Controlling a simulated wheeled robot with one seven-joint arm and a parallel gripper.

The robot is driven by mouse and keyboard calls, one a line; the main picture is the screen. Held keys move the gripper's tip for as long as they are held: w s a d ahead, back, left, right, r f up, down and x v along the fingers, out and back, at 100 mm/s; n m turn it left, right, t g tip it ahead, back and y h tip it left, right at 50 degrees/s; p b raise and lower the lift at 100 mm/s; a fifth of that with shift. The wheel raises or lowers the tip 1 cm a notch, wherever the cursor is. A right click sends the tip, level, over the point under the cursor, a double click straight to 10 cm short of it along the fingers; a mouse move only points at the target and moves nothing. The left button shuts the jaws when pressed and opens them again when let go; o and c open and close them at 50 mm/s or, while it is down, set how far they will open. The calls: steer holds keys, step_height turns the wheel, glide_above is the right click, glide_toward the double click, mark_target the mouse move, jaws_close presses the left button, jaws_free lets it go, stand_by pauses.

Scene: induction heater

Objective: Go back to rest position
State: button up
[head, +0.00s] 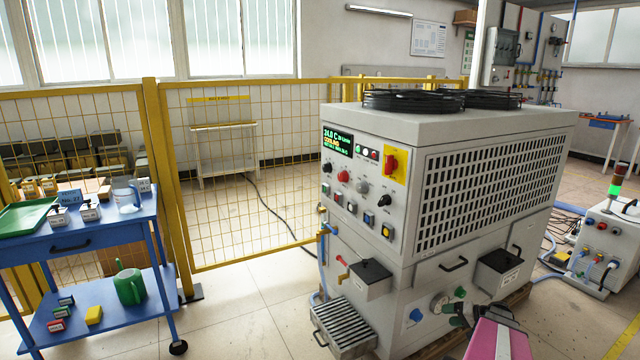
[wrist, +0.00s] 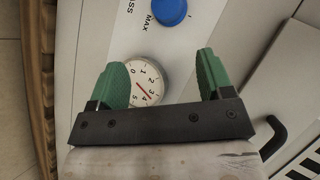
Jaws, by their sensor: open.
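My gripper (head: 457,312) is low in front of the grey machine (head: 395,215) in the head view, partly hidden by my pink arm link. In the wrist view my gripper (wrist: 160,64) has its two green fingers spread apart with nothing held between them. A round dial gauge (wrist: 149,82) with a red needle shows between and beyond the fingers. A blue knob (wrist: 169,12) lies above it, near a MAX label. I cannot tell how far the fingers are from the panel. The gauge (head: 438,303) and blue knob (head: 415,315) also show in the head view.
A dark box (head: 500,272) juts from the machine close above my gripper, and another (head: 371,275) is to the left. A slatted tray (head: 345,325) sticks out at the lower left. A blue cart (head: 75,245) stands far left. Open floor (head: 245,315) lies between.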

steer(key=s+a+r+n+g+h, duration=0.1)
steer(key=s+a+r+g+h, duration=0.1)
steer(key=a, duration=0.8)
steer(key=s+a+r+n+g+h, duration=0.1)
steer(key=s+a+r+h, duration=0.4)
steer(key=a, duration=0.6)
steer(key=s+a+r+g+h, duration=0.3)
steer(key=a+r, duration=0.3)
steer(key=a, duration=0.4)
steer(key=shift+s+a+r+n+g, duration=0.2)
steer(key=shift+s+n+g, duration=0.15)
steer(key=shift+s, duration=0.35)
